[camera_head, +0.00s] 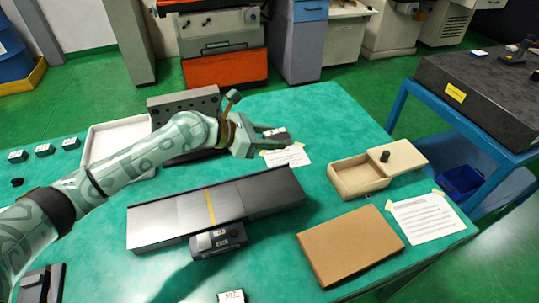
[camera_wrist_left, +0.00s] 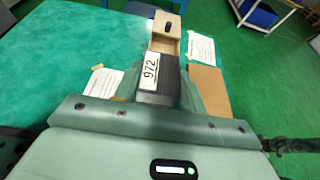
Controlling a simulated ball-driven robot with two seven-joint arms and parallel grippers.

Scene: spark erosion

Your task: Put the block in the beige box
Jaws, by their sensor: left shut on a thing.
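The block (camera_wrist_left: 151,72) is dark grey with a white label reading 972. My left gripper (camera_head: 270,139) is shut on it above the green table, and the fingers hide part of its sides. In the wrist view the block sits between the two fingertips (camera_wrist_left: 158,88). The beige box (camera_head: 359,191) stands to the right of the gripper, apart from it. Its lid (camera_head: 408,158), with a black knob, lies shifted to the right, and the left part of the box is open. The box also shows beyond the block in the wrist view (camera_wrist_left: 165,44). My right gripper is not in view.
A long grey metal fixture (camera_head: 170,221) lies in front of my left arm. A brown board (camera_head: 350,245) and a taped paper (camera_head: 424,217) lie near the box. A white tray (camera_head: 103,145) is behind my arm. Green tabletop between the gripper and box is mostly clear.

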